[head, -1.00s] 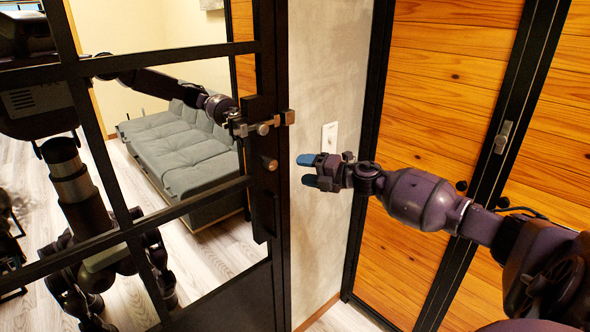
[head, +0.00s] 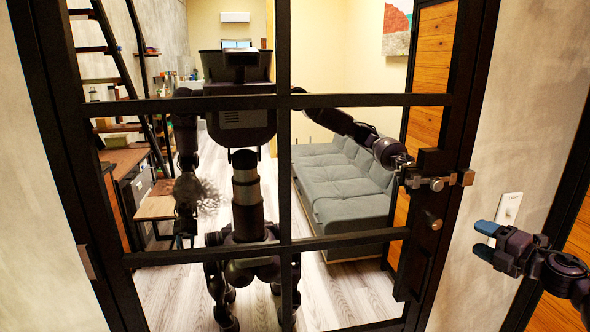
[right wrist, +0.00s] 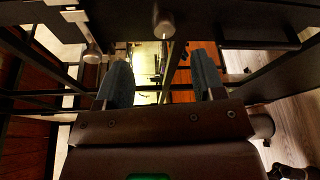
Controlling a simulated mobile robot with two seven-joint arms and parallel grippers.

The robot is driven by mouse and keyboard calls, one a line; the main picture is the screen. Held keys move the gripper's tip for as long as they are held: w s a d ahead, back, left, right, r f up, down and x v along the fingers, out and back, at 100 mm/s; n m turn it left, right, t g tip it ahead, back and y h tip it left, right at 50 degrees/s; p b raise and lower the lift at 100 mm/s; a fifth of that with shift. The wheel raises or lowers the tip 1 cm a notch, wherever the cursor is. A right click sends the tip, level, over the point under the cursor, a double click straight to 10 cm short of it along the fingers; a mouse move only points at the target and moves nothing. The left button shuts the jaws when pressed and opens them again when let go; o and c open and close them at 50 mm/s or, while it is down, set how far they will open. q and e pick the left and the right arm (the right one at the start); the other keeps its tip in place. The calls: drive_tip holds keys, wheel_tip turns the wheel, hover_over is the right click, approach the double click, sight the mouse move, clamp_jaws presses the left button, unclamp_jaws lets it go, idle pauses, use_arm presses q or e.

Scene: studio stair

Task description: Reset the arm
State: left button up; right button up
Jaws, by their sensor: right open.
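My right gripper (head: 485,240) reaches in from the right edge in the head view. Its two blue-tipped fingers are apart with nothing between them, beside the wall and just below a light switch. In the right wrist view both fingers of the gripper (right wrist: 163,80) stand apart and empty. Beyond them are a metal latch bar and a round knob (right wrist: 163,22) on dark framework. My left gripper is not in view.
A black-framed glazed door (head: 370,100) fills the middle, with a metal latch (head: 438,183) at its right. A robot figure, seemingly my reflection, shows in its panes. A grey sofa (head: 340,180) also shows there. The light switch (head: 507,208) is on the right wall.

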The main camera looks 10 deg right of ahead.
drive_tip(key=s+a+f+m+h, duration=0.3)
drive_tip(key=s+a+f+m, duration=0.25)
drive_tip(key=f+m, duration=0.25)
drive_tip(key=s+a+f+m+h, duration=0.2)
drive_tip(key=s+a+f+m, duration=0.3)
drive_tip(key=a+f+m, duration=0.25)
drive_tip(key=s+a+f+m+g, duration=0.1)
drive_tip(key=s+a+f+m, duration=0.1)
drive_tip(key=s, duration=0.4)
drive_tip(key=s+a+f+m+g+h, duration=0.1)
drive_tip(key=s+a+f+m, duration=0.2)
drive_tip(key=s+f, duration=0.4)
drive_tip(key=s+a+f+m+g, duration=0.2)
drive_tip(key=s+a+f+m, duration=0.1)
drive_tip(key=s, duration=0.3)
drive_tip(key=shift+s+a+f+h, duration=0.3)
drive_tip(key=shift+a+f, duration=0.3)
drive_tip(key=shift+f, duration=0.2)
drive_tip(key=shift+m, duration=0.25)
